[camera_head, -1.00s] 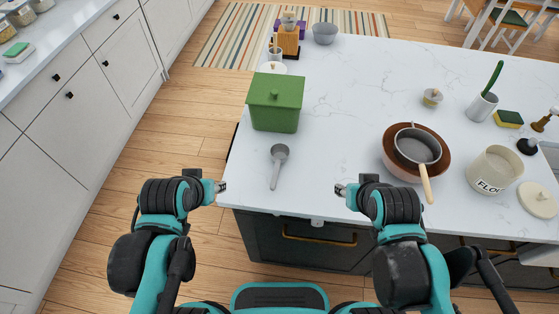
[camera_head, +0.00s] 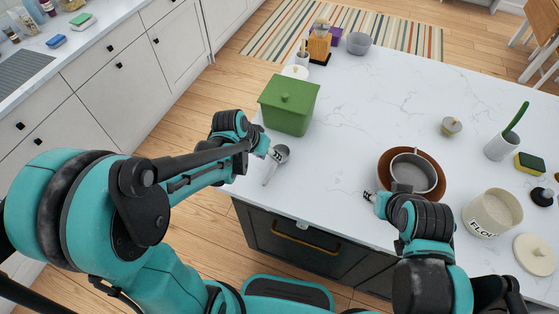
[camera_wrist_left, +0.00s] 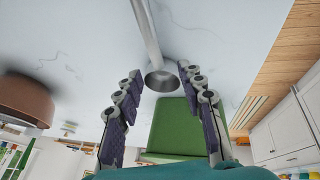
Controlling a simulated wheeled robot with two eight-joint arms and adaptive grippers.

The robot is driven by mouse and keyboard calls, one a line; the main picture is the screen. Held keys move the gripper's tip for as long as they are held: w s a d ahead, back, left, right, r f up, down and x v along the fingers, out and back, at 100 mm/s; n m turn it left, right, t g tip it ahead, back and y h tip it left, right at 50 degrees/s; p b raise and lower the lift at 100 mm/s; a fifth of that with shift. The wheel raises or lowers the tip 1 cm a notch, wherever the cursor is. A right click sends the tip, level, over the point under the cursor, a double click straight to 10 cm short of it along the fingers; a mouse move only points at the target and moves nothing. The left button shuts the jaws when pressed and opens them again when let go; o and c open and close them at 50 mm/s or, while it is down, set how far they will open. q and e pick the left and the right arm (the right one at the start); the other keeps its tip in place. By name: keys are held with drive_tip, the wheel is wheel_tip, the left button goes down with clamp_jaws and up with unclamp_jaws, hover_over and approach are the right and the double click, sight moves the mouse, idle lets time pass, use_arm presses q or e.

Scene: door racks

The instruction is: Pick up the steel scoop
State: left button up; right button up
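The steel scoop (camera_head: 270,173) lies on the white marble counter in front of the green lidded box, its handle pointing to the counter's near edge. My left gripper (camera_head: 275,153) is at the scoop's bowl end and hides part of it in the head view. In the left wrist view, the scoop (camera_wrist_left: 148,32) shows its handle and round bowl between the spread fingers of my left gripper (camera_wrist_left: 160,73), which is open and empty. My right gripper (camera_head: 369,196) is by the counter's near edge, left of the brown bowl; its fingers are too small to read.
The green box (camera_head: 288,105) stands just behind the scoop. A grey pan (camera_head: 414,171) sits in a brown bowl (camera_head: 385,161) at right. A flour canister (camera_head: 492,212) and its lid (camera_head: 535,254) stand further right. The counter's middle is clear.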

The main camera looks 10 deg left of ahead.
sight(274, 163)
use_arm(q)
drive_tip(key=x, duration=0.1)
drive_tip(key=b+x, duration=0.1)
drive_tip(key=x, duration=0.2)
drive_tip(key=shift+s+d+f, duration=0.15)
drive_tip(key=shift+s, duration=0.2)
drive_tip(key=shift+w+f, duration=0.2)
drive_tip(key=shift+f, duration=0.1)
drive_tip(key=shift+c, duration=0.3)
clamp_jaws()
drive_tip(key=shift+r, duration=0.1)
